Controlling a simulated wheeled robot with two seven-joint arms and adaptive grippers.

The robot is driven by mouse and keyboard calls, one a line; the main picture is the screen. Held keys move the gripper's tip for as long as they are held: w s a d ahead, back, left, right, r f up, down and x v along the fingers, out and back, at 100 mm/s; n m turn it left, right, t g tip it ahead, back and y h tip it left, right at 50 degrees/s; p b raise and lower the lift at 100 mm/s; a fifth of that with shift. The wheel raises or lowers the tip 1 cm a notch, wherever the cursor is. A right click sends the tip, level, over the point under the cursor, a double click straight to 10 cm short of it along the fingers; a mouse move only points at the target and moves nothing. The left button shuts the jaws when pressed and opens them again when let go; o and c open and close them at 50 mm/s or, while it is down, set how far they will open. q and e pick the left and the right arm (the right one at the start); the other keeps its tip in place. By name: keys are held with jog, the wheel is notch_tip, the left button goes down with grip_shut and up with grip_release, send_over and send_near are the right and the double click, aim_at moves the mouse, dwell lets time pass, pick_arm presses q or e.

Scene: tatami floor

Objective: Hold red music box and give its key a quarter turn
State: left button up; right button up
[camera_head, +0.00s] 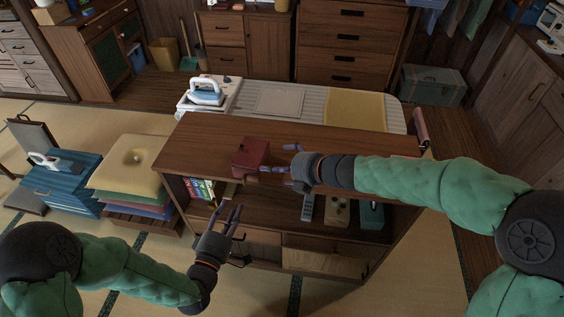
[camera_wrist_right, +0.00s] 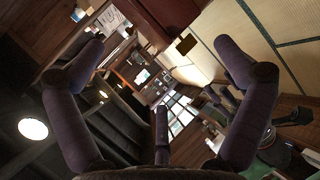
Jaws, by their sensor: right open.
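The red music box (camera_head: 251,155) sits on top of the low wooden shelf unit, near its front edge. I cannot make out its key clearly. My right gripper (camera_head: 274,164) is open just to the right of the box, its fingers pointing left towards it; I cannot tell whether they touch. In the right wrist view its spread fingers (camera_wrist_right: 160,60) have nothing between them, and a dark red surface shows at the top edge, probably the box. My left gripper (camera_head: 227,211) is open and empty, lower, in front of the shelf, with fingers pointing up.
The shelf unit (camera_head: 210,140) holds books (camera_head: 200,188), a remote (camera_head: 308,206) and other small items. Behind it stands an ironing board (camera_head: 310,103) with an iron (camera_head: 206,92). Stacked cushions (camera_head: 130,160) lie to the left. The shelf top left of the box is clear.

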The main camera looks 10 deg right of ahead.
aim_at(258, 161)
jog(key=x, duration=1)
jog(key=shift+w+a+r, duration=0.1)
jog(key=shift+w+r, duration=0.1)
jog(key=shift+w, duration=0.35)
